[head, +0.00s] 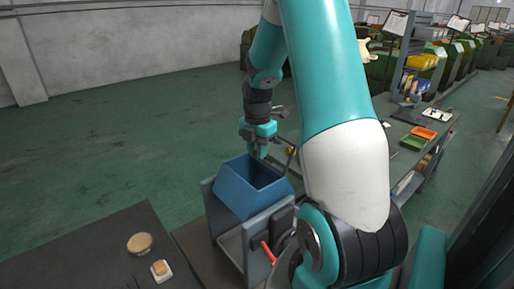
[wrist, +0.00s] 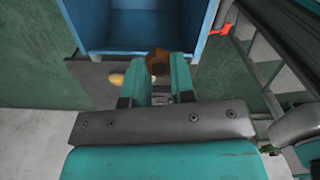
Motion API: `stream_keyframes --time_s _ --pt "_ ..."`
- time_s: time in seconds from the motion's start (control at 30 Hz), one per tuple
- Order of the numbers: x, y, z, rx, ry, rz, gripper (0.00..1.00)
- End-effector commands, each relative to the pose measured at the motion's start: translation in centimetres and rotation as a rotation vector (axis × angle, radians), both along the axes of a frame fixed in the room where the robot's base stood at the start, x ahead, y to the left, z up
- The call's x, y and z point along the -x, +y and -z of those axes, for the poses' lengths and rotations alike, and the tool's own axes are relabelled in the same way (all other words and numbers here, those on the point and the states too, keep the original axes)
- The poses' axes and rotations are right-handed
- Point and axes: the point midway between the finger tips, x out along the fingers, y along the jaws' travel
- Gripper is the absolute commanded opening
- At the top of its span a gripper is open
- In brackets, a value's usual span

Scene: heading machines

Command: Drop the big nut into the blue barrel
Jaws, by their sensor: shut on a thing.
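My gripper (head: 259,150) hangs above the blue barrel, near its far rim in the head view. The blue barrel (head: 243,196) is an open, angular blue container. In the wrist view, the barrel (wrist: 191,52) fills the top, its inside open and no contents visible. My gripper (wrist: 158,80) is shut there on the big nut (wrist: 158,61), a brown piece between the fingertips. The nut shows at the barrel's lower edge in that view; its height above the rim is hard to tell. In the head view I cannot make out the nut.
The barrel sits in a grey stand (head: 229,243) with a red lever (head: 268,252). A workbench with an orange tray (head: 424,132) and green tray (head: 413,142) stands right.

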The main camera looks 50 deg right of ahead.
Motion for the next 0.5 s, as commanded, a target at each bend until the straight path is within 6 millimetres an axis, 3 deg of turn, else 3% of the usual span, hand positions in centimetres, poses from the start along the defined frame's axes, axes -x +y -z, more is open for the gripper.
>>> stream_keyframes --time_s 0.1,0.5 --pt "0.0 0.0 1.8 -0.001 0.001 0.000 0.01" --pt "0.0 0.0 5.6 0.000 0.000 0.000 0.01"
